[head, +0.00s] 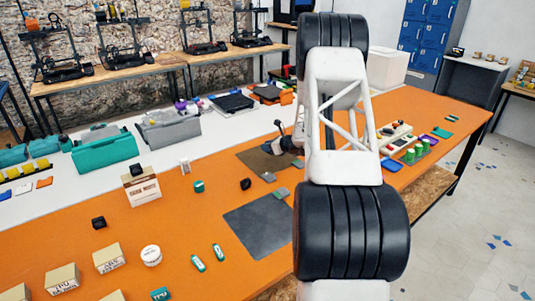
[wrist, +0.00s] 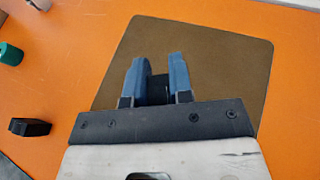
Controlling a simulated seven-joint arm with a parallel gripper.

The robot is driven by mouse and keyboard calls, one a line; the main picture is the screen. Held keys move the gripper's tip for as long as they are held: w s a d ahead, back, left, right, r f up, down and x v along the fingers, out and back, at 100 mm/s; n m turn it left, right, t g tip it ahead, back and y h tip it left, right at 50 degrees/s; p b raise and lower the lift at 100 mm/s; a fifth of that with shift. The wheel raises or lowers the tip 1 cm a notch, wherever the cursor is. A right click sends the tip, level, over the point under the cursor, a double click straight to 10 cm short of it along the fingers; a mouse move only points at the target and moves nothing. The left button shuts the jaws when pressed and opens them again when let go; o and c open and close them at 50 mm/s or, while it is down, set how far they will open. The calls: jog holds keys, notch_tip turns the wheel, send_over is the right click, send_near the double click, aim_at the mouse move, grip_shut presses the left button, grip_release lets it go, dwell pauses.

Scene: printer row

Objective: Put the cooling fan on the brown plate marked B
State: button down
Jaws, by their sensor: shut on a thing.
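The brown plate (head: 255,162) lies on the orange table beside my arm in the head view. It fills the middle of the wrist view (wrist: 220,65). My gripper (wrist: 157,70) is over the plate, its blue fingers shut on a small dark thing (wrist: 159,88), which I take to be the cooling fan. Only a narrow part of it shows between the fingers. I cannot tell whether it touches the plate. My arm hides much of the gripper in the head view. No letter B is readable.
A dark grey plate (head: 257,228) lies nearer on the table, with small grey tags (head: 281,193) beside it. A black block (wrist: 30,127) and a green cylinder (wrist: 10,54) stand left of the brown plate. A tray with green cylinders (head: 410,155) is at the right.

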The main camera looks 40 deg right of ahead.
jog(key=shift+f, duration=0.1)
jog(key=shift+f, duration=1.65)
jog(key=shift+f, duration=0.1)
jog(key=c, duration=1)
grip_release()
jog(key=v, duration=1.2)
